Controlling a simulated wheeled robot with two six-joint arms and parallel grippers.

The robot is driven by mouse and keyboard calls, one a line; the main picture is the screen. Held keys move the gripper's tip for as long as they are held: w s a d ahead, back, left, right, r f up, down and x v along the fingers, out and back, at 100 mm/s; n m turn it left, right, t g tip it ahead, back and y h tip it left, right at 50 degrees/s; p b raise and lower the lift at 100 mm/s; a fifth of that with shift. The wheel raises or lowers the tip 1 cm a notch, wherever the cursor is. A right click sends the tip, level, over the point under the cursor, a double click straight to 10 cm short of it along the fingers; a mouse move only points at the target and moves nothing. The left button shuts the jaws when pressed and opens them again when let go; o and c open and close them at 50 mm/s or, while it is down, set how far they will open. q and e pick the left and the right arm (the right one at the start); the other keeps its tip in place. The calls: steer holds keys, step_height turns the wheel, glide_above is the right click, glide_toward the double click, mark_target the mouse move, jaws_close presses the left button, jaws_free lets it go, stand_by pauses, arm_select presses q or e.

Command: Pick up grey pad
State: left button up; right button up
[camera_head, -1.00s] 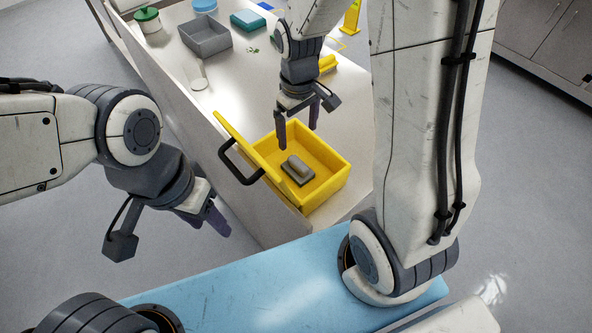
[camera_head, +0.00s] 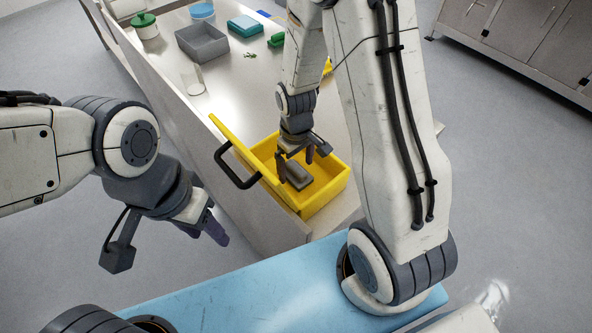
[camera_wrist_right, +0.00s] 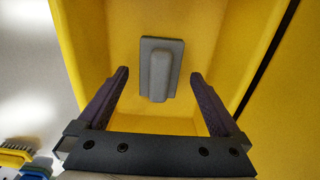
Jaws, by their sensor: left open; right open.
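The grey pad (camera_head: 298,176) lies on the floor of the open yellow box (camera_head: 332,191). It has a flat base with a raised ridge. In the right wrist view the pad (camera_wrist_right: 161,68) lies ahead of the fingertips, centred between them. My right gripper (camera_head: 295,160) is open at the box, just above the pad. In the right wrist view its two fingers (camera_wrist_right: 157,84) are spread and empty. My left gripper (camera_head: 208,226) is open and empty, off to the left, away from the box.
The box lid with its black handle (camera_head: 238,167) stands raised on the left.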

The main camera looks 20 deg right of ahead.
steer(key=shift+f, duration=0.95)
steer(key=c, duration=1.4)
